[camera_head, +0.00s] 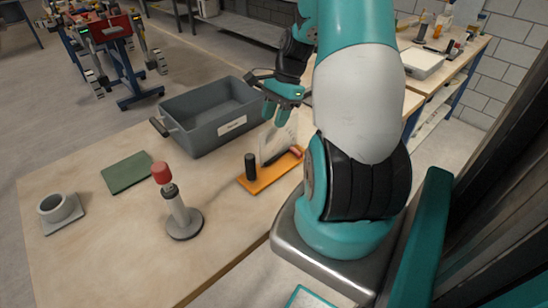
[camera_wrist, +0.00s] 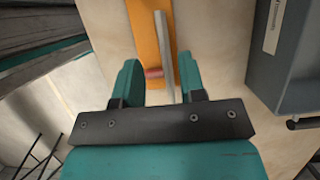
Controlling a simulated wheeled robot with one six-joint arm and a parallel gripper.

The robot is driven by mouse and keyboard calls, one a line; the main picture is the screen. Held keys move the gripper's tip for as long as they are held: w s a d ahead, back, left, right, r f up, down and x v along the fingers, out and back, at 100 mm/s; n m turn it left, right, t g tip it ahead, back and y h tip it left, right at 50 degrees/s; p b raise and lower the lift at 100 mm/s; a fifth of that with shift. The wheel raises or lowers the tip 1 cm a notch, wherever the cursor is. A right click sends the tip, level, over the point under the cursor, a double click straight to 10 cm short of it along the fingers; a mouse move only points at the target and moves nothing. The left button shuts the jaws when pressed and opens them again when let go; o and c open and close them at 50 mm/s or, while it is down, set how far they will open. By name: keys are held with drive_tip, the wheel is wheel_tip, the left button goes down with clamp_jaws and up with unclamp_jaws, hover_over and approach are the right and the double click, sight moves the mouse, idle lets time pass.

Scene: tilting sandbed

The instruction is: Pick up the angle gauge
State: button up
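The angle gauge looks to be the pale, thin upright plate (camera_head: 277,143) on an orange board (camera_head: 258,184) in the head view. In the wrist view it shows edge-on as a narrow grey strip (camera_wrist: 163,45) over the orange board (camera_wrist: 142,28). My gripper (camera_head: 276,113) is above the plate, pointing down. In the wrist view my gripper (camera_wrist: 158,76) is open, and the strip's near end runs between its two teal fingers with a gap on both sides. The plate's lower part is partly hidden in the head view.
A black cylinder (camera_head: 250,166) and a small red piece (camera_head: 296,152) are on the orange board. A grey bin (camera_head: 194,133) stands behind it. A red-topped post (camera_head: 178,205), a green mat (camera_head: 127,172) and a grey cup (camera_head: 57,207) are to the left. The table front is clear.

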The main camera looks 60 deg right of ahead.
sight(270, 128)
drive_tip(key=shift+p+x, duration=0.35)
drive_tip(key=shift+x, duration=2.7)
drive_tip(key=shift+w+d, duration=0.1)
drive_tip(key=shift+w, duration=0.1)
clamp_jaws()
